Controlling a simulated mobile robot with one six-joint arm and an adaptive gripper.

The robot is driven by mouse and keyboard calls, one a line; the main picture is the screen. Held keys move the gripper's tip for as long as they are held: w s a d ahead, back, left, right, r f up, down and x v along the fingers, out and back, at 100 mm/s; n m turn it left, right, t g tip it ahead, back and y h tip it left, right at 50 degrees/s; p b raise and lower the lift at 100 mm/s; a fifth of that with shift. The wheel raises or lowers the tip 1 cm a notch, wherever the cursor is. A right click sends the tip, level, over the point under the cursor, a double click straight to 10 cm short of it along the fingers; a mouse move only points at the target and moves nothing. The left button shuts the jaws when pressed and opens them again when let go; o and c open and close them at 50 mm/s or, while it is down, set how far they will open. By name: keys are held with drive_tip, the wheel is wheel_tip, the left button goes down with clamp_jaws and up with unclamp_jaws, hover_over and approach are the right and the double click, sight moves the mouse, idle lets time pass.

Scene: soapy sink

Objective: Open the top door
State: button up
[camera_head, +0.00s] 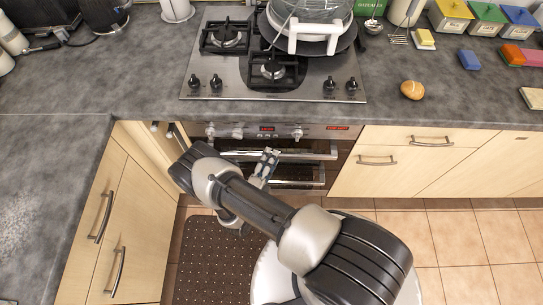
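A built-in oven stands under the hob, with one horizontal bar handle above another. The upper bar handle (312,155) belongs to the top door (333,147); the lower bar handle (300,183) is below it. My gripper (267,163) is in front of the oven, at the left-middle part of the top door, overlapping the upper handle in the picture. I cannot tell whether it touches the handle or whether its fingers are apart. My arm hides the left part of the oven front. How far the top door stands open is not clear.
The control panel (268,132) with knobs and red displays is above the doors. The worktop (130,85) overhangs the oven. Cabinets with handles (103,215) are at left, and drawers (390,150) at right. A dotted brown mat (205,270) covers the floor in front.

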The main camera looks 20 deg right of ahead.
drive_tip(key=shift+x, duration=0.9)
clamp_jaws()
